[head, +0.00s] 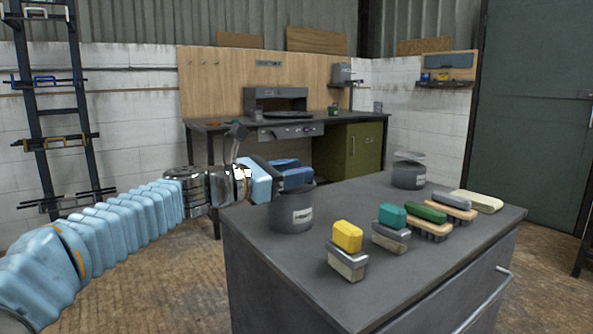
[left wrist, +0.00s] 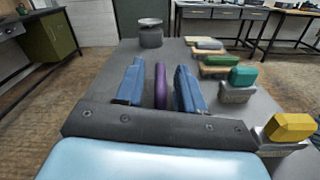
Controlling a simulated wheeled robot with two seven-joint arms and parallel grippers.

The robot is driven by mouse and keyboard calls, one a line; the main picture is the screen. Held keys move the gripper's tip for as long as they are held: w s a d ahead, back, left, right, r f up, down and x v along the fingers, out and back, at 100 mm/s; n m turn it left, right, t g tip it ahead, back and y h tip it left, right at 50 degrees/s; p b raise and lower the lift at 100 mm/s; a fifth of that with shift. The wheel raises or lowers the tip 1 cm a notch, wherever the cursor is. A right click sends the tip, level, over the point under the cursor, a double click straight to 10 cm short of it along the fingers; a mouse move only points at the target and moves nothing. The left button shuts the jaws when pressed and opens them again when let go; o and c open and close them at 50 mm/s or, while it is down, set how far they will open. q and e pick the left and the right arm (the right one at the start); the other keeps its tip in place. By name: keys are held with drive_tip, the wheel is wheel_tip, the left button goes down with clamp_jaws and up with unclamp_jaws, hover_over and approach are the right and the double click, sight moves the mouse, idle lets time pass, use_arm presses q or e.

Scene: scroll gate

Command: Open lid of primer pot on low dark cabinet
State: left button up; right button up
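The low dark cabinet (head: 380,285) carries two grey pots with pale labels too small to read. The near pot (head: 291,214) stands at its left end, under my left gripper (head: 293,172). The far pot (head: 408,176) stands at the back and also shows in the left wrist view (left wrist: 150,38); its pale lid (head: 409,156) sits on top. My left gripper's blue fingers are apart. In the left wrist view a purple upright piece (left wrist: 160,86) lies between them, with gaps both sides; I cannot tell whether it is a lid handle. The near pot's top is hidden. My right gripper is not in view.
A yellow-topped block (head: 347,238), a teal-topped block (head: 392,216) and several brushes (head: 428,213) line the cabinet's right side. A workbench (head: 285,130) and green cabinet (head: 350,150) stand behind. A rack (head: 55,110) stands at left. The cabinet top between the pots is clear.

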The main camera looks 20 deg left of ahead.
use_arm(q)
drive_tip(key=shift+w+d, duration=0.2)
drive_tip(key=shift+w, duration=0.05)
clamp_jaws()
idle(0.3)
